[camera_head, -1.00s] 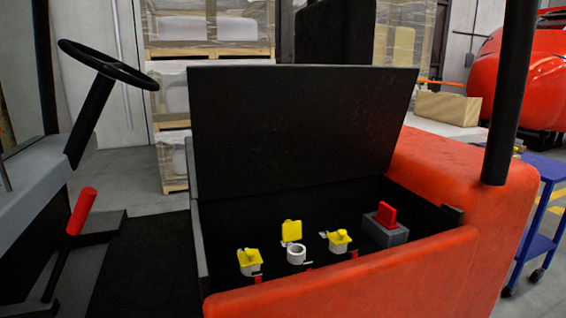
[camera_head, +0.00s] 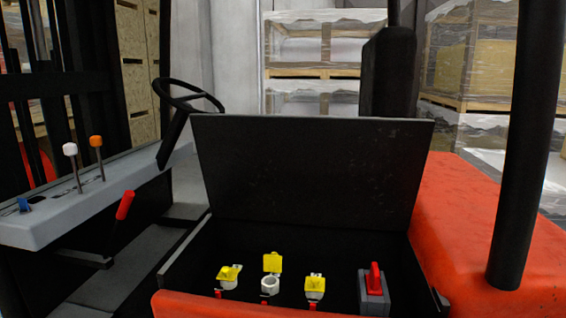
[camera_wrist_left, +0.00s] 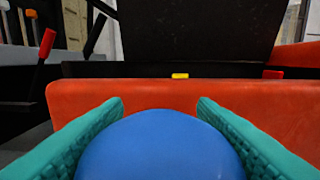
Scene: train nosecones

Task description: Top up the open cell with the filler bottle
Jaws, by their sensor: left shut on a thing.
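The open cell (camera_head: 270,286) is a white ring-shaped neck with its yellow cap (camera_head: 272,262) standing up behind it, in the battery bay of the forklift. A cell with its yellow cap down stands on each side, the left one (camera_head: 229,275) and the right one (camera_head: 315,286). My left gripper (camera_wrist_left: 160,105) shows in the left wrist view, with teal fingers on both sides of a rounded blue thing, likely the filler bottle (camera_wrist_left: 160,145). It is shut on it, in front of the orange body side. Neither gripper shows in the head view.
A black lid (camera_head: 315,170) stands open behind the bay. A grey block with a red handle (camera_head: 374,285) sits right of the cells. A black post (camera_head: 525,150) rises at the right. The orange bay edge (camera_wrist_left: 165,95) lies ahead of the bottle.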

